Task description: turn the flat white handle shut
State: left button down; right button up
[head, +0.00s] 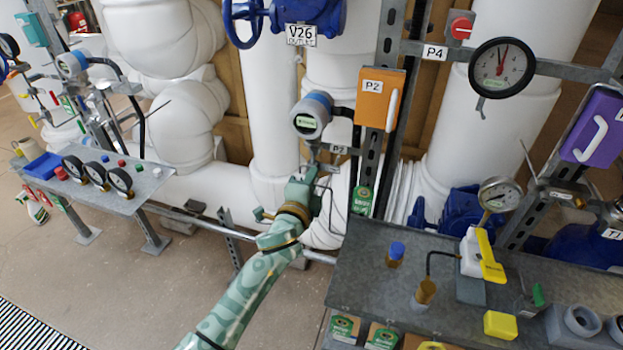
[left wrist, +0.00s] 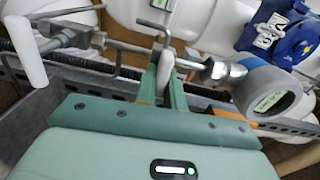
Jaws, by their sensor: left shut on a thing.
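My left gripper (head: 306,172) is in the middle of the head view, just below the round blue-and-white gauge head by the P2 label. In the left wrist view, its two green fingers (left wrist: 165,78) are shut on a small flat whitish piece, which I take for the flat white handle (left wrist: 166,68). A metal stem runs right from it toward the round gauge head (left wrist: 268,90). A thin bent grey rod (left wrist: 158,32) stands just beyond the fingertips. In the head view, the gripped handle is mostly hidden by the gripper. My right gripper is not in view.
An orange P2 box (head: 380,98) with a white lever hangs right of the gripper. A steel upright (head: 388,45) and thick white pipes (head: 270,110) stand close behind. A grey bench (head: 370,270) with valves and gauges is lower right. Open floor (head: 110,270) is lower left.

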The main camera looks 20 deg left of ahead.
pick_arm(q)
jog(key=shift+f+m, duration=0.15)
jog(key=shift+m, duration=0.25)
jog(key=c, duration=1.5)
grip_release()
jog(key=s, duration=1.1)
jog(key=s+p, duration=0.1)
jog(key=s, duration=0.4)
jog(key=shift+s+a, duration=0.15)
jog(key=shift+a, duration=0.15)
